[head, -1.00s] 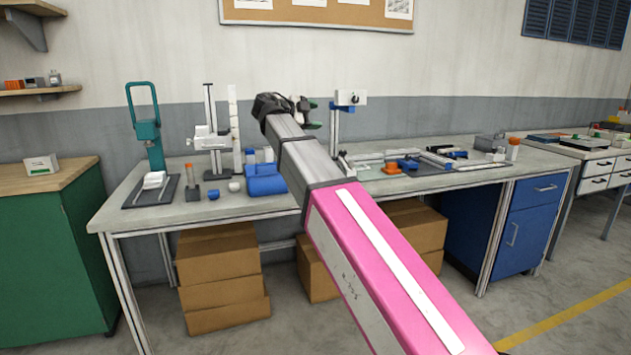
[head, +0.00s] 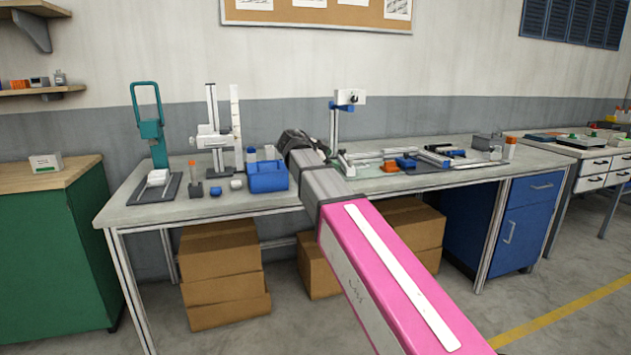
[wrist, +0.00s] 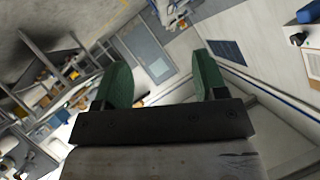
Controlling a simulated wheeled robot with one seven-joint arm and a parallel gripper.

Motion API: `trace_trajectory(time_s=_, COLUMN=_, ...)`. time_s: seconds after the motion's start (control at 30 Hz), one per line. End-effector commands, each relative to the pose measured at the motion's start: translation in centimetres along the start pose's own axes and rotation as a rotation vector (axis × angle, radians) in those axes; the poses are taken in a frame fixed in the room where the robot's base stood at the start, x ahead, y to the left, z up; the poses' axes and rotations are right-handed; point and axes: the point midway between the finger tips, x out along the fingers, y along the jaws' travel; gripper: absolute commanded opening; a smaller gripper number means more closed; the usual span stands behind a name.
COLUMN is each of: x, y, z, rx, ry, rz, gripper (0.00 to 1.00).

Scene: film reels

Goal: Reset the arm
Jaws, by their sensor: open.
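My gripper (wrist: 160,85) shows in the wrist view with its two green fingers spread wide apart and nothing between them. In the head view my arm reaches from the lower right toward the workbench (head: 150,212). Its dark wrist end is in front of the middle of the bench, just right of a blue bin (head: 267,178). The fingers are hidden behind the arm in the head view. The wrist view is tilted and looks out across the room, with a door and walls in the distance.
A teal press (head: 150,128) and a measuring stand (head: 213,135) stand on the bench's left. A camera stand (head: 335,125) and a rail frame (head: 430,160) are on the right. Cardboard boxes (head: 222,262) lie underneath. A green cabinet (head: 50,250) stands left.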

Motion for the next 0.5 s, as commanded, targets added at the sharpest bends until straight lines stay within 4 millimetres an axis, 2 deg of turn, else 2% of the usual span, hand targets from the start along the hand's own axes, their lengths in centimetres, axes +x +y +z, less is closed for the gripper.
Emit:
trace_trajectory(time_s=0.03, x=1.6, y=1.9, z=1.1, rx=-0.064, ry=-0.029, rz=0.023, gripper=0.65)
trace_trajectory(time_s=0.2, x=7.0, y=8.4, z=5.5, rx=-0.336, ry=-0.182, rz=0.092, gripper=0.65)
trace_trajectory(time_s=0.4, x=12.1, y=16.6, z=10.1, rx=-0.634, ry=-0.393, rz=0.128, gripper=0.65)
trace_trajectory(time_s=0.5, x=13.9, y=20.8, z=12.1, rx=-0.768, ry=-0.507, rz=0.125, gripper=0.65)
